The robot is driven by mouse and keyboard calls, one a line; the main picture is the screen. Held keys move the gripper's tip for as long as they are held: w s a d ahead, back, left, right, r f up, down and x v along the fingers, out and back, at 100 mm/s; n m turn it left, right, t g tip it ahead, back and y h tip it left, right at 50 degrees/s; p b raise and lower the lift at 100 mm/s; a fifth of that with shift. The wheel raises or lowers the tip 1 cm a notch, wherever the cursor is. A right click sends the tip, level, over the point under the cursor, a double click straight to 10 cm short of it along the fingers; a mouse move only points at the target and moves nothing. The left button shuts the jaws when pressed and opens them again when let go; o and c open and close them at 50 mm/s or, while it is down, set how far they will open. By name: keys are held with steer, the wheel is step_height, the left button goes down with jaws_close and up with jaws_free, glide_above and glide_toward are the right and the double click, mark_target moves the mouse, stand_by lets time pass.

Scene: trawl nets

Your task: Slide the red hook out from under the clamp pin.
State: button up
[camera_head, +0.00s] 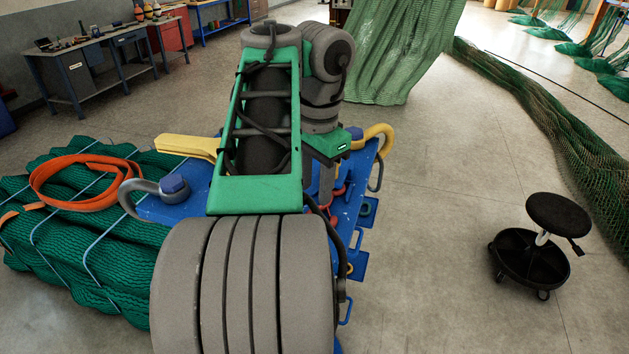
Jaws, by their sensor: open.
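A blue metal plate (358,190) lies under my arm. Small red parts (337,209) show on it just right of my arm's green frame; they may be the red hook, but most of its shape is hidden. My gripper (327,188) points down at the plate close beside the red parts, largely covered by my own arm. It is open, and I see nothing held in it. I cannot tell if it touches the red parts. I cannot make out the clamp pin.
A yellow hook (378,136) and a grey shackle (377,176) sit at the plate's right edge. A yellow bar (187,146) and another shackle (136,196) are left. Green netting (60,240) with an orange strap (75,200) lies left. A black stool (530,255) stands right.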

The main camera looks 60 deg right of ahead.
mark_target(314, 209)
step_height(314, 209, down, 5)
steer(key=b, duration=0.3)
steer(key=shift+w+f, duration=0.15)
steer(key=shift+c, duration=0.2)
jaws_close()
stand_by(0.9)
